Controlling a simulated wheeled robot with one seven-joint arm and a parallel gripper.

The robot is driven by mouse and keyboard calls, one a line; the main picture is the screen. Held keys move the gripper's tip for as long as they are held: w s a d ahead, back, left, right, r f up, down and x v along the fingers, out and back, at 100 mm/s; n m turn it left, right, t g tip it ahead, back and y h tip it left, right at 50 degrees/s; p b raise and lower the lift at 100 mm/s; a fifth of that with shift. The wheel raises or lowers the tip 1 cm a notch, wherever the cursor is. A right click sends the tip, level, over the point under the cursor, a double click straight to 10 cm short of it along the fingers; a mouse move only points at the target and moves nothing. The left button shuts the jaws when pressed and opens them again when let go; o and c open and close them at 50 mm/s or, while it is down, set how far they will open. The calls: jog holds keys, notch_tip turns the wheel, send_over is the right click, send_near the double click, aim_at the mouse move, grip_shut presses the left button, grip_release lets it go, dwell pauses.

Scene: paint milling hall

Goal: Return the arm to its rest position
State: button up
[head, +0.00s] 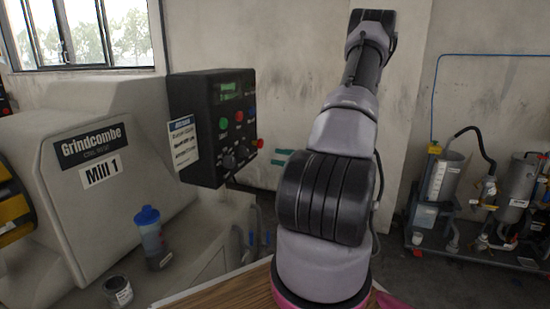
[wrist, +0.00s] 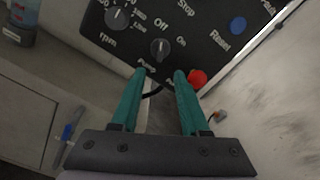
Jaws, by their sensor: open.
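My arm rises in the middle of the head view, bent upward, with its far end near the wall; the fingers cannot be made out there. In the wrist view my gripper (wrist: 160,74) shows two teal fingers, apart and with nothing between them. The fingertips point at the lower edge of the black control panel (wrist: 150,25), just below its Off/On knob (wrist: 160,48) and left of a red button (wrist: 197,78). I cannot tell whether they touch it. The panel (head: 212,125) also shows in the head view, left of my arm, with a lit green display.
The grey Mill 1 housing (head: 75,200) fills the left. A blue-capped bottle (head: 152,238) and a small dark jar (head: 118,291) stand on its ledge. A wooden surface (head: 225,293) lies at my arm's base. Pumping equipment with tanks (head: 442,180) stands at right, with open floor before it.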

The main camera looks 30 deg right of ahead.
dwell(0.4)
jog(key=s+a+r+n+g, duration=0.3)
jog(key=a+r+n+g, duration=0.35)
jog(key=a, duration=0.25)
jog(key=s+a+r+n+g, duration=0.3)
jog(key=a+r+n+g, duration=0.2)
jog(key=a+r, duration=0.3)
jog(key=s+a+r+n+t+h, duration=0.2)
jog(key=s+r+n+h, duration=0.1)
jog(key=s+r, duration=0.3)
jog(key=s+a+r+n+t+h, duration=0.2)
jog(key=s+a+r+n+h, duration=0.1)
jog(key=s+r+h, duration=0.3)
jog(key=shift+a+r, duration=0.15)
jog(key=shift+a, duration=0.1)
jog(key=shift+n+t, duration=0.25)
